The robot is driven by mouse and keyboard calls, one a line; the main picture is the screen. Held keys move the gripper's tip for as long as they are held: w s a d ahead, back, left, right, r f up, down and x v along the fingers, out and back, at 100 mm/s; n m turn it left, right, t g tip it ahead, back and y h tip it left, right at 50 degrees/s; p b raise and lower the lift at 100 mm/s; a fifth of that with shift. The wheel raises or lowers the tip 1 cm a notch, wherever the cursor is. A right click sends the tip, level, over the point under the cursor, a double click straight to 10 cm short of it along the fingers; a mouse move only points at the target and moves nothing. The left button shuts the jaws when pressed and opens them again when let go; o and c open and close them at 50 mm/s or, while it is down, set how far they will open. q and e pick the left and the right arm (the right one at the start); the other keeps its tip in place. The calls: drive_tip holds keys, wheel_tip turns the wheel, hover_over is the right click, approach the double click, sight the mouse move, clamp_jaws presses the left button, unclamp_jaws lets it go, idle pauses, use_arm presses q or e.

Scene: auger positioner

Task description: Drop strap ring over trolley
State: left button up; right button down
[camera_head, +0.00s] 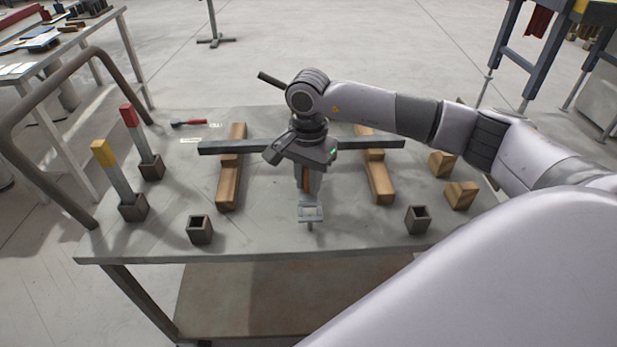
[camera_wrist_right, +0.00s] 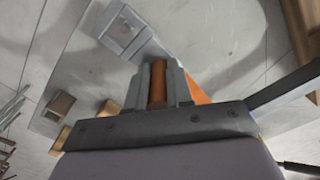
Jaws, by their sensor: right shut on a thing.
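My right gripper (camera_head: 305,187) is above the middle of the table, pointing down and shut on an orange piece (camera_wrist_right: 158,85). More orange shows beside its fingers in the right wrist view. A grey metal piece with a square end (camera_head: 311,213) shows just in front of the fingers. It also shows in the right wrist view (camera_wrist_right: 122,27); whether it is joined to the orange piece is unclear. I cannot clearly identify the strap ring or the trolley. A dark bar (camera_head: 222,147) lies across two wooden supports (camera_head: 228,185), behind the gripper. My left gripper is out of view.
Red-handled (camera_head: 127,114) and yellow-handled (camera_head: 103,152) pieces stand in square sockets at the left. Empty sockets stand at front left (camera_head: 200,229) and front right (camera_head: 417,219). Wooden blocks (camera_head: 461,195) sit at right. The table's front centre (camera_head: 265,235) is mostly clear.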

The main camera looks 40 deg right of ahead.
sight(308, 190)
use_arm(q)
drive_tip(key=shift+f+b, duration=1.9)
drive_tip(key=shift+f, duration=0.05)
use_arm(e)
drive_tip(key=shift+f, duration=2.5)
drive_tip(key=c, duration=0.9)
unclamp_jaws()
drive_tip(key=shift+r, duration=0.9)
wheel_tip(308, 190, up, 4)
drive_tip(key=shift+r, duration=0.75)
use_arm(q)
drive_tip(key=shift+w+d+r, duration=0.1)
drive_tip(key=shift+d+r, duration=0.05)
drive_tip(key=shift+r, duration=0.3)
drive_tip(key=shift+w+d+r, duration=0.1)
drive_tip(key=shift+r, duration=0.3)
